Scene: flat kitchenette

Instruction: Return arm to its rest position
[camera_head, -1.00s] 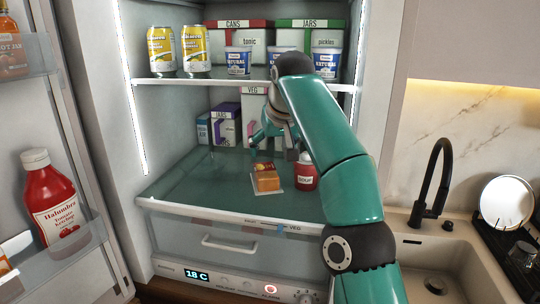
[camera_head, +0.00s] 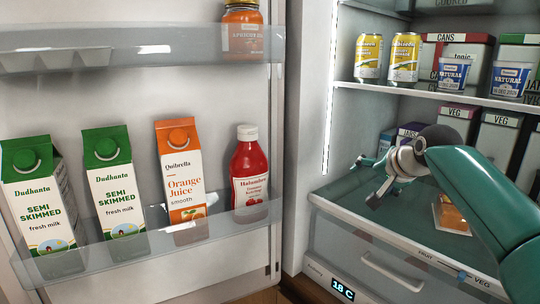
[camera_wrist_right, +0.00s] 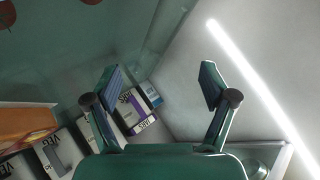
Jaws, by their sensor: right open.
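My right arm reaches in from the right in the head view, into the open fridge. Its gripper (camera_head: 378,184) is over the left part of the glass shelf (camera_head: 350,196), jaws apart, with nothing seen between them. In the right wrist view the two fingers (camera_wrist_right: 160,82) are spread wide with clear space between them. An orange packet (camera_head: 452,216) on a pale mat lies on the shelf, to the right of the gripper and partly behind my arm. My left gripper is not in view.
The fridge door (camera_head: 130,275) stands open at left with milk cartons (camera_head: 110,180), orange juice (camera_head: 180,175) and ketchup (camera_head: 249,180). Cans (camera_head: 404,60) and pots (camera_head: 452,75) stand on the shelf above the gripper. Small boxes (camera_wrist_right: 138,110) stand close by in the wrist view.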

